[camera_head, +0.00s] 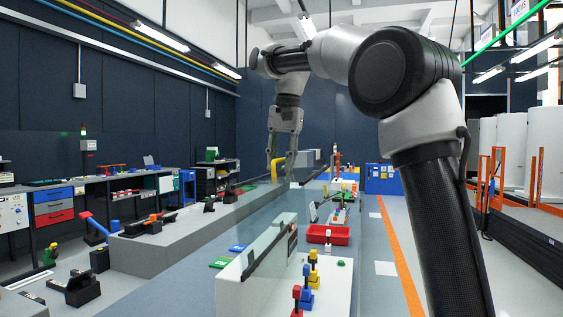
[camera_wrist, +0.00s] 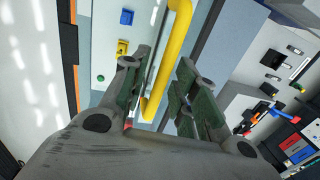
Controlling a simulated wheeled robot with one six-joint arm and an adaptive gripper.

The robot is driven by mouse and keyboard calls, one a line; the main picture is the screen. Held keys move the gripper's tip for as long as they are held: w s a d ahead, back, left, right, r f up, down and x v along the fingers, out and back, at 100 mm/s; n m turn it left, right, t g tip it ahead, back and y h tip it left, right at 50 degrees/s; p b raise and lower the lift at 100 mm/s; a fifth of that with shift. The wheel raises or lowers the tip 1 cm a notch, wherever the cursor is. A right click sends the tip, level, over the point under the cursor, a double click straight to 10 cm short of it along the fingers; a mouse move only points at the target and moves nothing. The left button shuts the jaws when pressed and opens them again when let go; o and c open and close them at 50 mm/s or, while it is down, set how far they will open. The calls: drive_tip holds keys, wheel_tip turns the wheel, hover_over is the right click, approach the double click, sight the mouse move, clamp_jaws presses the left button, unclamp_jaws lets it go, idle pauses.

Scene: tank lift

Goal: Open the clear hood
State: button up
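The clear hood (camera_head: 240,212) is a see-through panel, faint in the head view, over the low bench in the middle; its edges are hard to make out. A yellow bar handle (camera_head: 275,170) stands up near its far end. My gripper (camera_head: 283,158) points down at this handle, with its fingers apart. In the wrist view the yellow handle (camera_wrist: 165,70) runs lengthwise through the gap between the two open fingers of my gripper (camera_wrist: 163,85). Whether either finger touches the handle cannot be told.
A white bench (camera_head: 330,288) with red, yellow and blue pieces stands in front. A red tray (camera_head: 327,234) lies behind it. Side benches (camera_head: 120,185) line the left wall. Orange railings (camera_head: 490,180) stand at right.

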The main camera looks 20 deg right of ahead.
wheel_tip(320, 180, up, 7)
drive_tip(key=shift+s+d+r, duration=0.2)
drive_tip(key=shift+s+d, duration=0.05)
drive_tip(key=shift+d, duration=0.1)
idle(0.3)
idle(0.4)
